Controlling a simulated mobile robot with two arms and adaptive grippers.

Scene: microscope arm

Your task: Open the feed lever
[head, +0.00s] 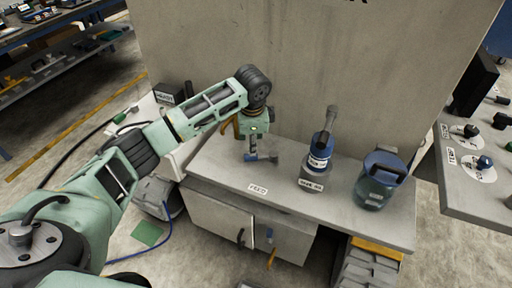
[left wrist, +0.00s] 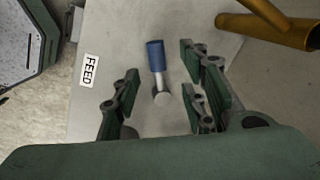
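The feed lever has a blue grip (head: 273,158) and a pale metal shaft, and it sits on the grey bench top behind the FEED label (head: 257,189). In the left wrist view the blue grip (left wrist: 155,54) points away from my gripper and toward the top of the picture, with the lever's round metal end (left wrist: 162,98) nearer. My left gripper (head: 251,148) hangs above the lever from the left arm. It also shows in the left wrist view (left wrist: 163,94), with its fingers spread on either side of the lever's near end. No contact is visible. My right gripper is out of view.
A yellow pipe (left wrist: 265,28) stands close to the right of my left gripper in the wrist view. On the bench to the right are a labelled blue-and-grey device with an upright handle (head: 319,160) and a blue canister (head: 379,182). A wall panel rises behind.

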